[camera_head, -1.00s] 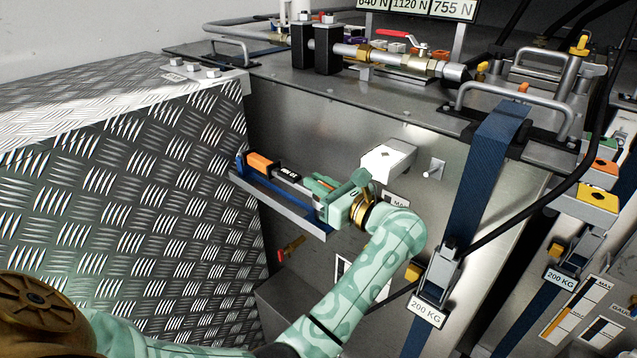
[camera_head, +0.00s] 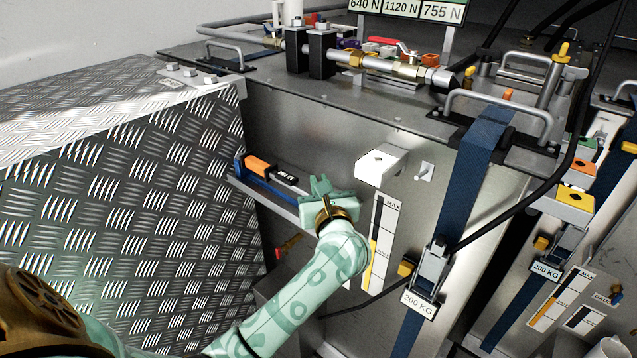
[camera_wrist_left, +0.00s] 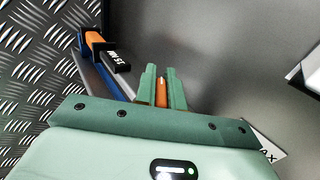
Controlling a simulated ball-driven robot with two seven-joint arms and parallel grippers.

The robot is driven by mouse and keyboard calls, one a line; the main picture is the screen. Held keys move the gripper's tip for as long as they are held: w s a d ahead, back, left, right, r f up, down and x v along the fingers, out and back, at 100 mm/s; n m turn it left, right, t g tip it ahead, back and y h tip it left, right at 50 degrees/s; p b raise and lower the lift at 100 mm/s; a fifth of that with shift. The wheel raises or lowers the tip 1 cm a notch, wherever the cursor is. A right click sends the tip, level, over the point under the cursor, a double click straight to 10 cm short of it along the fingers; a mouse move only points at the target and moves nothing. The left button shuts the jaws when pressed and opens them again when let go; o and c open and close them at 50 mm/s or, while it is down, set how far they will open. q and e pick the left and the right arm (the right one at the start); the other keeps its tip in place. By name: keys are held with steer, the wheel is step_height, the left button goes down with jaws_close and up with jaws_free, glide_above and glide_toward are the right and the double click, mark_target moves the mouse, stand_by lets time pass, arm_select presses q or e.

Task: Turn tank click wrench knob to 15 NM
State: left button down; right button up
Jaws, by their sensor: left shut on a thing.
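The click wrench (camera_head: 258,165) lies along a narrow blue-and-grey ledge on the tank's side, with an orange part and a black label block. In the left wrist view the wrench (camera_wrist_left: 97,42) shows at upper left, and its label (camera_wrist_left: 116,58) appears to read 15 NM. My left gripper (camera_head: 322,188) is at the wrench's right end. In the left wrist view the left gripper (camera_wrist_left: 161,88) has its green fingers closed around a small orange piece (camera_wrist_left: 161,92), apparently the knob; the fingers hide most of it. My right gripper is not in view.
A white box (camera_head: 381,164) and a MAX gauge strip (camera_head: 383,235) are on the tank wall right of my gripper. A blue strap (camera_head: 468,170) with a 200 KG tag (camera_head: 418,304) hangs further right. A diamond-plate block (camera_head: 130,190) stands close on the left.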

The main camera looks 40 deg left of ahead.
arm_select(q)
steer(key=shift+t, duration=0.3)
steer(key=c, duration=1.5)
jaws_free()
